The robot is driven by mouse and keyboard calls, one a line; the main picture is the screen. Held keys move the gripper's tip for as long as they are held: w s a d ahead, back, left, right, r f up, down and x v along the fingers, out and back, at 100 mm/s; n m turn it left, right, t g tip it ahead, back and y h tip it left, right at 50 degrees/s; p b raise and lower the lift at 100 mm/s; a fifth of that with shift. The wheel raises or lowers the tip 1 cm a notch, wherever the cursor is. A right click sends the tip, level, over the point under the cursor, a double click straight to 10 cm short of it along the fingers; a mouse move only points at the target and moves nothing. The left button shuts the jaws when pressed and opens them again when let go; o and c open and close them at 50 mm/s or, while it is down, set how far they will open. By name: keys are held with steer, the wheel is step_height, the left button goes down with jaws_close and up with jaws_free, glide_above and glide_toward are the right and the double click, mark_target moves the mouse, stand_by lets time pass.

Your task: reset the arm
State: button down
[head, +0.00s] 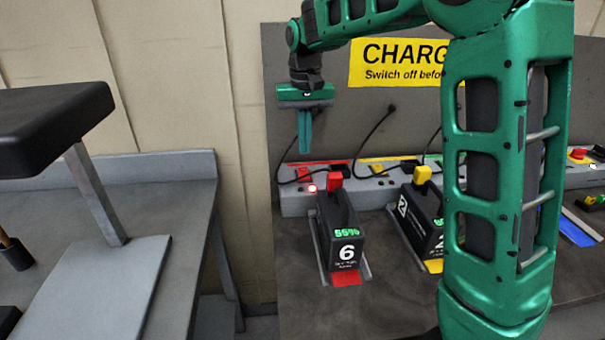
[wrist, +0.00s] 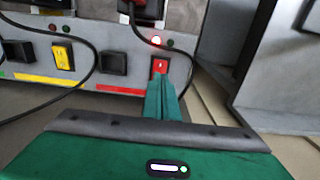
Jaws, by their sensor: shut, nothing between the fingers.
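My arm is green and reaches across the right half of the head view. My gripper (head: 305,143) points down with its fingers together and nothing between them, above the back of the charging bench. In the wrist view the closed fingertips (wrist: 161,88) appear just below a red rocker switch (wrist: 159,67); I cannot tell whether they touch it. A red light (wrist: 155,41) glows above that switch. Battery 6 (head: 345,235), black with a red plug on top and a green 55% readout, stands in the red-marked bay below my gripper.
A second black battery (head: 422,222) with a yellow plug stands to the right. Black cables (head: 375,128) loop over the grey socket strip (head: 300,204). A yellow sign (head: 400,62) hangs on the back panel. A grey table (head: 190,235) stands at the left, beyond a gap.

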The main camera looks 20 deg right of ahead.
steer(key=s+d+m, duration=0.1)
steer(key=s+d, duration=0.7)
steer(key=s, duration=0.1)
steer(key=s+d+f+m, duration=0.1)
steer(key=s+d+f, duration=0.1)
steer(key=s, duration=0.7)
steer(key=s+d+f+m, duration=0.1)
steer(key=s+d+f, duration=0.2)
steer(key=s, duration=0.7)
steer(key=s+d+f+m, duration=0.1)
steer(key=s+d, duration=0.3)
steer(key=s, duration=0.5)
steer(key=shift+s+d+f, duration=0.15)
steer(key=shift+s+f, duration=0.1)
steer(key=shift+f, duration=0.6)
steer(key=shift+w+f, duration=0.25)
steer(key=shift+w, duration=0.4)
